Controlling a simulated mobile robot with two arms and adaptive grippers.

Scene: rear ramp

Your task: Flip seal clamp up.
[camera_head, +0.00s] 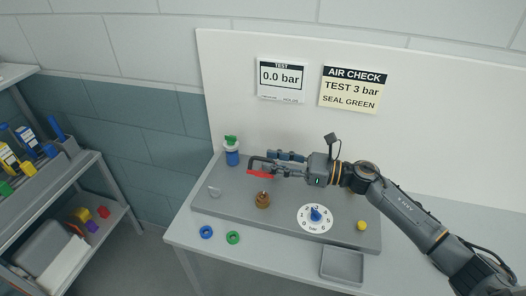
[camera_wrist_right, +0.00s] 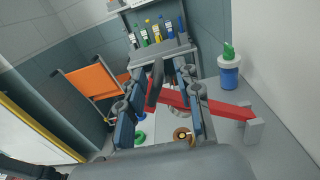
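The seal clamp has a red bar (camera_head: 259,173) lying roughly level above the grey panel's far side. The red bar (camera_wrist_right: 228,109) also shows in the right wrist view, running to a small grey block (camera_wrist_right: 253,131) at the right. A dark curved handle (camera_wrist_right: 155,84) shows between my right gripper's fingers. My right gripper (camera_head: 270,162) comes in from the right at the clamp. In the wrist view its blue-padded fingers (camera_wrist_right: 158,105) stand apart on either side of the handle, with a visible gap. Contact cannot be told. My left gripper is not in view.
On the panel (camera_head: 225,208) are a blue bottle with a green top (camera_head: 232,156), a brass fitting (camera_head: 262,200), a dial (camera_head: 316,217) and a yellow knob (camera_head: 361,225). Blue (camera_head: 206,232) and green (camera_head: 233,237) rings and a grey tray (camera_head: 342,264) lie in front.

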